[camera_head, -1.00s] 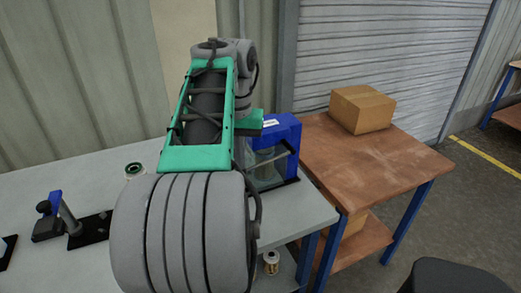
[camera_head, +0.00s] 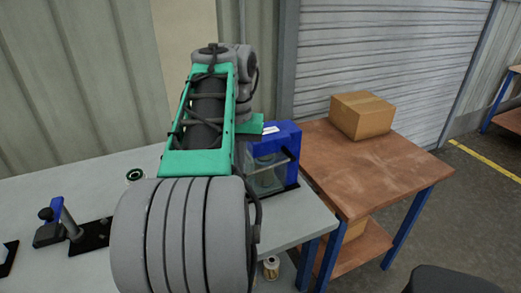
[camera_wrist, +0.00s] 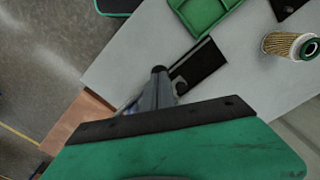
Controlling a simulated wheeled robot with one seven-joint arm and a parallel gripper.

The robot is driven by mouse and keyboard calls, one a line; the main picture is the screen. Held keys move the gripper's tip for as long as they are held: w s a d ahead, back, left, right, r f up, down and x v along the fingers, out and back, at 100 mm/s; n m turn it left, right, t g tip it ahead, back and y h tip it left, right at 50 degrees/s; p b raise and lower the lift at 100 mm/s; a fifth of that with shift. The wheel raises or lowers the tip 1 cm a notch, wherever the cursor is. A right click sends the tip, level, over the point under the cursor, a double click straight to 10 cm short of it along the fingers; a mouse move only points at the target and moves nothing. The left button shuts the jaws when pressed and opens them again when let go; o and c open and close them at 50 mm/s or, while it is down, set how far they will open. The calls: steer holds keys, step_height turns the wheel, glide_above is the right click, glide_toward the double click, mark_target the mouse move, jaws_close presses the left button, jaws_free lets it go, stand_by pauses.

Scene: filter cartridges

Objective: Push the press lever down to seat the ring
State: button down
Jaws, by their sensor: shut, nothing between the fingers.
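The blue press (camera_head: 286,136) stands at the right end of the grey bench, with a clear-sided front. A thin dark bar (camera_head: 283,160), which looks like its lever, crosses that front. My gripper (camera_wrist: 158,73) is shut and empty; its fingers show as a narrow grey shape with a dark tip in the wrist view. In the head view my arm hides most of it, and its green body shows just left of the press top. Contact with the lever cannot be seen. A filter cartridge with a green-rimmed end (camera_wrist: 290,45) is on the bench. The ring's seat is hidden.
A fixture with a blue handle (camera_head: 57,205) stands at bench left. A green tray (camera_wrist: 203,12) and black plate (camera_wrist: 198,66) show in the wrist view. A brown table (camera_head: 375,165) with a cardboard box (camera_head: 362,115) stands close right. Another cartridge (camera_head: 271,267) is lower down.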

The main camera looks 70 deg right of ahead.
step_height(320, 180, up, 10)
steer(key=p, duration=0.9)
steer(key=w+a+f+n+h, duration=0.1)
steer(key=w+a+f+n, duration=0.25)
steer(key=w+a, duration=0.35)
steer(key=w+a+f+n, duration=0.2)
steer(key=w+a+n, duration=0.2)
steer(key=w+a, duration=0.25)
steer(key=a+f+n+t, duration=0.1)
steer(key=a+f+n, duration=0.3)
steer(key=a, duration=0.8)
steer(key=w+a+f+n+t+y, duration=0.1)
steer(key=a+f, duration=0.4)
steer(key=a, duration=0.7)
steer(key=n+t, duration=0.1)
steer(key=n, duration=0.1)
steer(key=shift+w+f+n, duration=0.25)
steer(key=shift+n, duration=0.1)
